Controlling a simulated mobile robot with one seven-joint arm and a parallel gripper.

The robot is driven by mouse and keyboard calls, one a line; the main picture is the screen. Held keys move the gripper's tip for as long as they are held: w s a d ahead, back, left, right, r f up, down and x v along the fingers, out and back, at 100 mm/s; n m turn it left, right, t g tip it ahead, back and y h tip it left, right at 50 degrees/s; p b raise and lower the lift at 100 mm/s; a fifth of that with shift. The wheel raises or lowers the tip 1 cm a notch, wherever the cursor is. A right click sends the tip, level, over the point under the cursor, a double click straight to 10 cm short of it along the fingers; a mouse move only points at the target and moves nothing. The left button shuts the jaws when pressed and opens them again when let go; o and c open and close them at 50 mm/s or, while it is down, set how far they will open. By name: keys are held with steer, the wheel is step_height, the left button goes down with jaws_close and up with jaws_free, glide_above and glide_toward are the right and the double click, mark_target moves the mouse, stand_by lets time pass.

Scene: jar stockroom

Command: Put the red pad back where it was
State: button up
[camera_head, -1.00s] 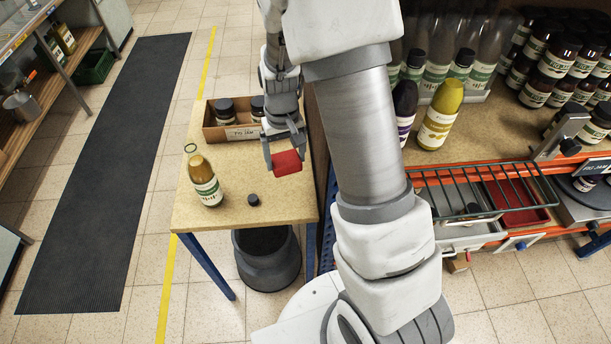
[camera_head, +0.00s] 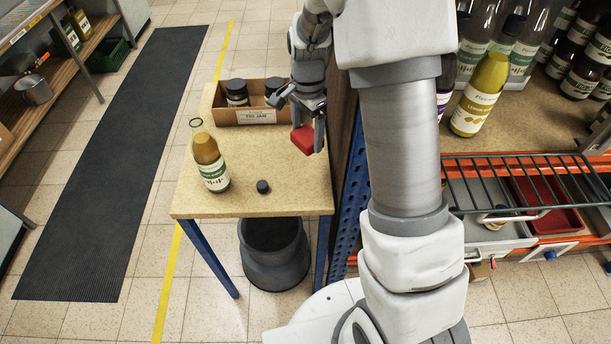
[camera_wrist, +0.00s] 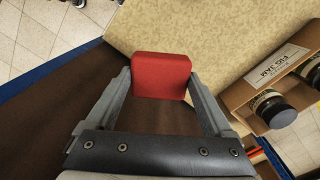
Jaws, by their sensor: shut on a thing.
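The red pad (camera_head: 303,138) is a small block held between the fingers of my gripper (camera_head: 308,128), above the right part of the wooden table (camera_head: 285,197). In the wrist view the red pad (camera_wrist: 161,76) sits between the two fingertips, with one finger on each side. My gripper (camera_wrist: 160,90) is shut on it. The table's edge and a brown surface lie below it in that view. Any contact between the pad and the table cannot be told.
A cardboard box (camera_head: 225,117) labelled fig jam holds dark jars at the table's back. A bottle with an orange-brown top (camera_head: 209,160), a black cap (camera_head: 262,187) and a ring (camera_head: 196,122) are on the table's left and front. A crowded bottle shelf (camera_head: 540,120) stands right, with a wire rack (camera_head: 535,180) jutting out.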

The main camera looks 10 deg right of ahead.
mark_target(305, 129)
steer(key=f+m+b, duration=0.1)
steer(key=w+m+b, duration=0.1)
steer(key=m, duration=0.1)
steer(key=shift+w+f+m, duration=0.1)
steer(key=shift+f+m, duration=0.2)
steer(key=shift+f, duration=0.05)
steer(key=m, duration=0.1)
steer(key=m+b, duration=0.2)
steer(key=shift+w+f, duration=0.25)
steer(key=shift+w, duration=0.1)
steer(key=shift+f, duration=0.15)
step_height(305, 129, down, 10)
steer(key=shift+r+b, duration=0.2)
steer(key=shift+b, duration=0.7)
steer(key=shift+f, duration=0.2)
steer(key=o, duration=0.9)
